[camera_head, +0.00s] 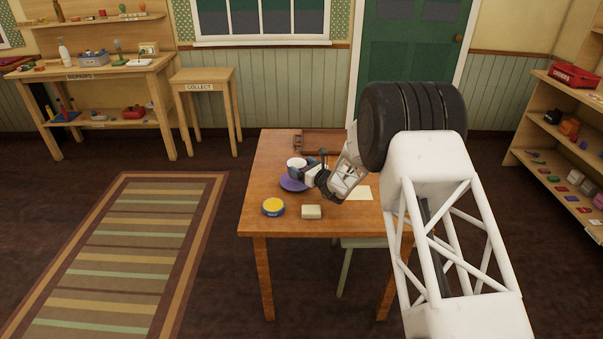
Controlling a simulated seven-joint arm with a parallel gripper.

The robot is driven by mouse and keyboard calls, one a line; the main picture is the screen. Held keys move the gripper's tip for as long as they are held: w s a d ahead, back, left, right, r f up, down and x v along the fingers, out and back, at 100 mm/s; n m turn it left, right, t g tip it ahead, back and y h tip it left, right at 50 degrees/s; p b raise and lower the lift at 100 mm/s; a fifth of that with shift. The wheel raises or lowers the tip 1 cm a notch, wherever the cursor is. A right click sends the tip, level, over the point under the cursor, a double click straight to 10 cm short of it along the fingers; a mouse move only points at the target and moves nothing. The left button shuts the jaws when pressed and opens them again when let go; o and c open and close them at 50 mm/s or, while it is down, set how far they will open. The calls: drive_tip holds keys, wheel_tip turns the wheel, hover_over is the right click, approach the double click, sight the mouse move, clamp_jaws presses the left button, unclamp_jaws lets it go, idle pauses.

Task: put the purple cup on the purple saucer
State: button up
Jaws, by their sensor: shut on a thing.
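The purple saucer (291,185) lies on the wooden table, left of its middle, partly hidden by my gripper. My gripper (302,171) is at the saucer, reaching in from the right, and is shut on a small cup (296,162). The cup shows a pale round top with a darker side below, and the fingers hide part of it. It appears over the back part of the saucer. I cannot tell whether it touches the saucer or is held above it.
On the table (262,175) are a yellow-topped tin (273,207) and a cream block (311,212) at the front, a paper sheet (358,193) at right, and a brown tray (315,134) at the back. The left table edge is clear. A stool (360,243) stands under the front.

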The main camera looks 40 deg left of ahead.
drive_tip(key=shift+w+a, duration=0.55)
drive_tip(key=shift+a, duration=0.25)
drive_tip(key=shift+f, duration=0.15)
drive_tip(key=shift+f, duration=1.7)
drive_tip(key=shift+f, duration=0.15)
drive_tip(key=o, duration=0.8)
drive_tip(key=shift+d, duration=0.1)
drive_tip(key=shift+d+r, duration=0.2)
drive_tip(key=shift+d, duration=0.75)
drive_tip(key=d, duration=1)
